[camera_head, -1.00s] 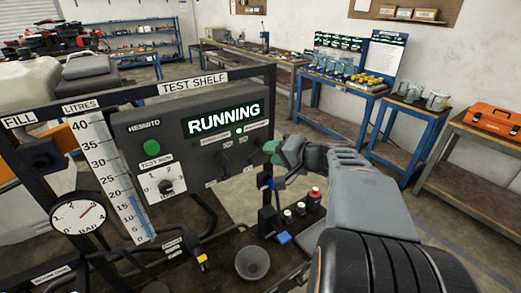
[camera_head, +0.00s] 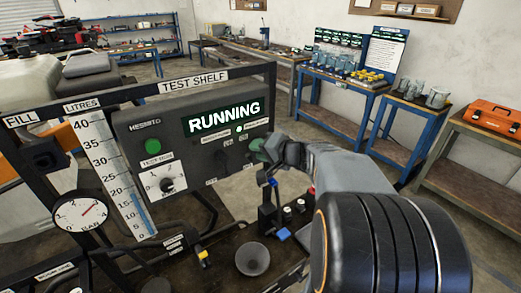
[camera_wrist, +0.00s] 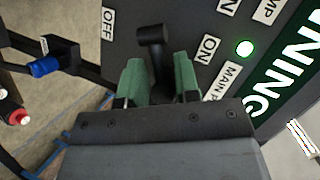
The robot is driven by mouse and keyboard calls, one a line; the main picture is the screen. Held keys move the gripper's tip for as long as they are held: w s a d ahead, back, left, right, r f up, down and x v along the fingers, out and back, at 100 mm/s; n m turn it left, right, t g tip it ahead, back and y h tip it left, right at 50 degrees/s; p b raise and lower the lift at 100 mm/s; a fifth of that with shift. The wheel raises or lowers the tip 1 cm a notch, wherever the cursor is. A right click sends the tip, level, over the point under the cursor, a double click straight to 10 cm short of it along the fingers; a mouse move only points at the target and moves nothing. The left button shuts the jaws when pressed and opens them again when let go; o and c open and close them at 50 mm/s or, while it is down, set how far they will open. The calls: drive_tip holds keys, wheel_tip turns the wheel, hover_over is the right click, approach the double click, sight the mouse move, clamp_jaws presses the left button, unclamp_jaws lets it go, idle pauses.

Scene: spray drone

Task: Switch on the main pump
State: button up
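The control panel (camera_head: 195,160) has a display (camera_head: 224,116) reading "RUNNING". A lamp (camera_head: 239,129) beside the main pump label glows green; it also shows in the wrist view (camera_wrist: 244,48). In the wrist view a black lever (camera_wrist: 150,36) stands out from the panel, with an "OFF" label (camera_wrist: 107,22) to its left and an "ON" label (camera_wrist: 210,48) to its right. My gripper (camera_wrist: 159,70) has its green fingers apart, with the lever's shaft showing between them. I cannot tell whether they touch it. In the head view my gripper (camera_head: 265,149) hides this lever.
Left of the levers are a round green button (camera_head: 152,146) and a rotary knob (camera_head: 167,185). A litre scale (camera_head: 118,175) and a pressure gauge (camera_head: 82,214) stand further left. A grey funnel (camera_head: 253,258) and small bottles (camera_head: 300,206) are below my arm.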

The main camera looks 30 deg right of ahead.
drive_tip(key=shift+c, duration=1.1)
drive_tip(key=m+y+b, duration=0.1)
drive_tip(key=m+b, duration=0.1)
drive_tip(key=b, duration=0.1)
drive_tip(key=m+t+y+b, duration=0.1)
drive_tip(key=b, duration=0.2)
drive_tip(key=shift+r+m, duration=0.4)
drive_tip(key=o, duration=0.6)
drive_tip(key=b+v, duration=0.1)
drive_tip(key=v, duration=1.2)
drive_tip(key=shift+s+d, duration=0.3)
